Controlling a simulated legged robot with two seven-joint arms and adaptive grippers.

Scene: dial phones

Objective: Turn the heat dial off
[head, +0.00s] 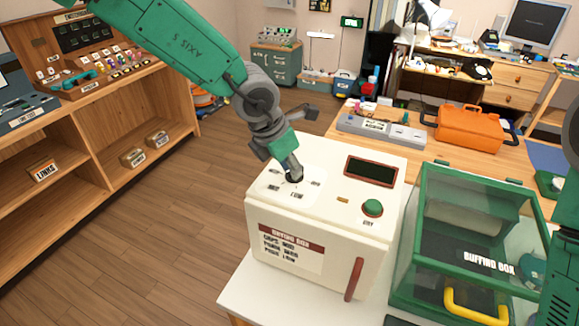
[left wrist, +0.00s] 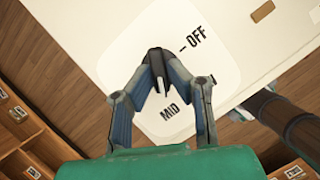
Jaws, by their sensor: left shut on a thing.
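The drying box (head: 318,215) is a cream box with a red-framed dark display, a green DRY button (head: 372,208) and a red front handle. The black heat dial (head: 293,179) sits on its top at the left, ringed by printed labels. My left gripper (head: 291,170) comes down from above and is shut on the dial. In the left wrist view, the fingers of my left gripper (left wrist: 158,72) close around the dark dial (left wrist: 156,56), on a pale plate with OFF and MID labels. The fingers partly hide the dial, so its exact setting cannot be told. My right gripper is not in view.
A green glass-lidded buffing box (head: 470,240) stands close to the right on the white table. An orange case (head: 468,127) and a grey device (head: 380,132) lie on the wooden desk behind. Wooden shelves (head: 85,140) stand at the left, with open floor between.

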